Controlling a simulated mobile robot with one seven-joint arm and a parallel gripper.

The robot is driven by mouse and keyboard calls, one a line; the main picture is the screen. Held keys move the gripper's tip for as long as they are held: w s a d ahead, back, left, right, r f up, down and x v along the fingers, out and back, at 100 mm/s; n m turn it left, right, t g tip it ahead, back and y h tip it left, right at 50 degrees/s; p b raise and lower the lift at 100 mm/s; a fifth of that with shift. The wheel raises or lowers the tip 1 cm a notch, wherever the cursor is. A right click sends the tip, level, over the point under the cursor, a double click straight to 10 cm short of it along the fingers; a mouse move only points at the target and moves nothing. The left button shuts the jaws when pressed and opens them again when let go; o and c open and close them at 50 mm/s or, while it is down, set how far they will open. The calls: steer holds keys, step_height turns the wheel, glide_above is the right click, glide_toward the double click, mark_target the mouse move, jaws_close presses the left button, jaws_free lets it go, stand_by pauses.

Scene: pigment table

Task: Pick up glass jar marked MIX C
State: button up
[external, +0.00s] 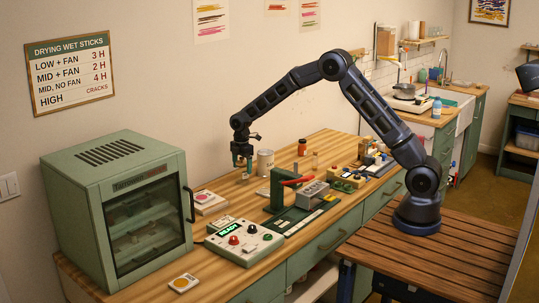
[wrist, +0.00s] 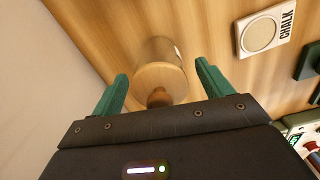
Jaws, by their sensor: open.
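In the wrist view a jar with a round wooden lid and knob (wrist: 160,82) is seen from above between my fingers. Its body looks clear or pale against the wood, and no MIX C marking can be read. My gripper (wrist: 162,72) is open, one green finger on each side of the lid, with gaps visible on both sides. I cannot tell how far down the fingers reach. In the external view my gripper (external: 243,163) points down over the back of the wooden table, left of a pale canister (external: 265,163). The jar cannot be made out clearly there.
A CHALK pad (wrist: 263,31) lies right of the jar in the wrist view. In the external view a green drying cabinet (external: 120,200) stands at left, a control box (external: 244,241) in front, and a green stand (external: 283,187) to the right. The wall is close behind.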

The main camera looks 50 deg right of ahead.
steer(key=shift+f, duration=0.7)
steer(key=c, duration=1.2)
